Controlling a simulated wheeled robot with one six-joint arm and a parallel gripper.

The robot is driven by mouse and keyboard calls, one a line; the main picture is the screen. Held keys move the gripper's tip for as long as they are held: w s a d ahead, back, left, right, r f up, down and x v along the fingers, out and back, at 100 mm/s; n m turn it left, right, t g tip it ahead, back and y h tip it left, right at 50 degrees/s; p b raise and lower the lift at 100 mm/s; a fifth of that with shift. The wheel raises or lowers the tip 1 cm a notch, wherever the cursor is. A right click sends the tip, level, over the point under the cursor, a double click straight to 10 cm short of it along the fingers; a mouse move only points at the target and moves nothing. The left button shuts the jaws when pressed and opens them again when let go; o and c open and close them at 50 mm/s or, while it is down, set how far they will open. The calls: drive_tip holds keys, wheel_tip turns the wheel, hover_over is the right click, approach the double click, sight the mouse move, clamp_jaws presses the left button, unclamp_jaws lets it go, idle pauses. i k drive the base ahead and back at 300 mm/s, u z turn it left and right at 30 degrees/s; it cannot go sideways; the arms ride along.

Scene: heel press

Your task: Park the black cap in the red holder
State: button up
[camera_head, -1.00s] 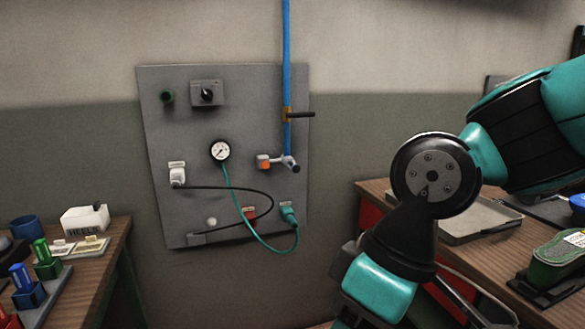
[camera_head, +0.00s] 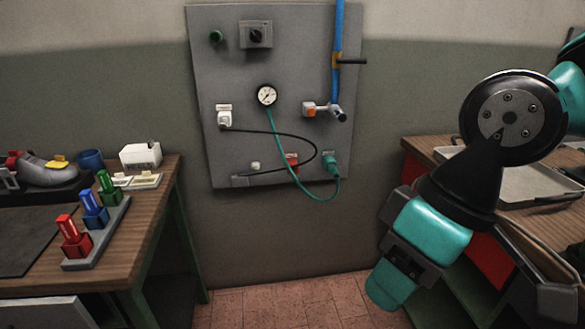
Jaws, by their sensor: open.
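A small red block (camera_head: 291,160), which looks like the red holder, is low on the grey wall panel, beside the loop of the black cable. I cannot make out for certain what is in it. A silver fitting with a dark end (camera_head: 341,115) sits below the blue pipe; I cannot tell whether that end is the black cap. My arm is at the right, bent downward, well to the right of the panel. My gripper's fingertips cannot be made out in this view, and nothing of mine touches the panel.
The grey panel (camera_head: 215,70) carries a gauge (camera_head: 267,95), a white plug (camera_head: 224,118) and a teal plug (camera_head: 331,166). A left bench holds a rack (camera_head: 112,227) of red, blue and green pieces. A tray (camera_head: 520,182) lies on the right bench. Tiled floor between is clear.

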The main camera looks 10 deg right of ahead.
sight(341, 116)
drive_tip(key=k, duration=0.6)
drive_tip(key=u, duration=0.55)
drive_tip(key=i, duration=1.6)
drive_tip(key=z, duration=1.1)
drive_tip(key=i, duration=0.55)
drive_tip(key=z, duration=0.6)
